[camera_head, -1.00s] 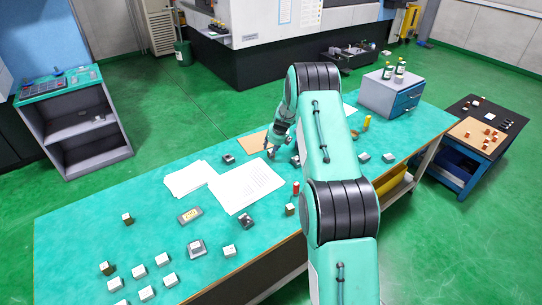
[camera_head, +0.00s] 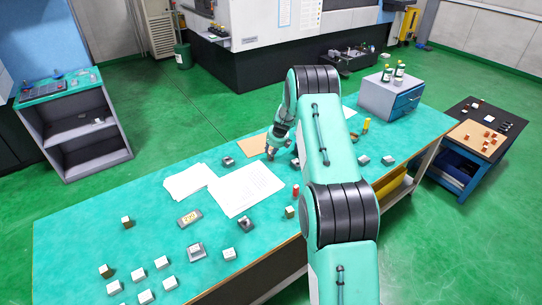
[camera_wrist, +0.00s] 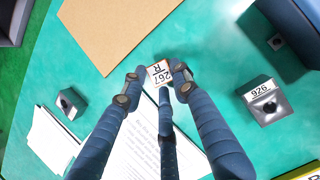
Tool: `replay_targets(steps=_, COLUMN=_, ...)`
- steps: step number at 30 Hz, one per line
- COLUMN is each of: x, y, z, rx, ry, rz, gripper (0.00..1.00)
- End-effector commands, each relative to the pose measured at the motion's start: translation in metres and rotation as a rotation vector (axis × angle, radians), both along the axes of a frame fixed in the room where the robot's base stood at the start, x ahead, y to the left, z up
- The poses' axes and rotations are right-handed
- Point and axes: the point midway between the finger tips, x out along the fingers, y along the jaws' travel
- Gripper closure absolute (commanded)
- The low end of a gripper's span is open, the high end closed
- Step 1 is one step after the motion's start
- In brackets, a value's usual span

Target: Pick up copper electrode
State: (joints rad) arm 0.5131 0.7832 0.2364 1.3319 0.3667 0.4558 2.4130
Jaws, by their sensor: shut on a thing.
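My gripper (camera_wrist: 160,80) is shut on a small block with a white top label reading "267 R", the copper electrode (camera_wrist: 158,70). The fingers press on its left and right sides in the wrist view and hide most of its body. In the head view my gripper (camera_head: 271,153) is low over the teal table, near the brown sheet. The electrode is too small there to make out clearly. Whether it touches the table cannot be told.
A brown sheet (camera_wrist: 110,30) and white papers (camera_wrist: 135,150) lie close by. A grey holder labelled "926" (camera_wrist: 265,103) stands to the right, another grey holder (camera_wrist: 70,103) to the left. Several small blocks stand on the table's near left (camera_head: 138,275). A drawer unit (camera_head: 390,98) stands at the far end.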

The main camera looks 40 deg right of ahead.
Motion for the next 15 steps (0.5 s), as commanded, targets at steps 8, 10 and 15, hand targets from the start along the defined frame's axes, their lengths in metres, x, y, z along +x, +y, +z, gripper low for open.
replay_targets(steps=8, x=0.001, y=0.000, z=0.015, rx=-0.001, ry=-0.003, rz=0.000, gripper=1.00)
replay_targets(steps=10, x=0.001, y=-0.001, z=0.023, rx=-0.002, ry=-0.003, rz=-0.001, gripper=1.00)
replay_targets(steps=15, x=-0.005, y=0.003, z=0.038, rx=0.000, ry=0.001, rz=0.000, gripper=1.00)
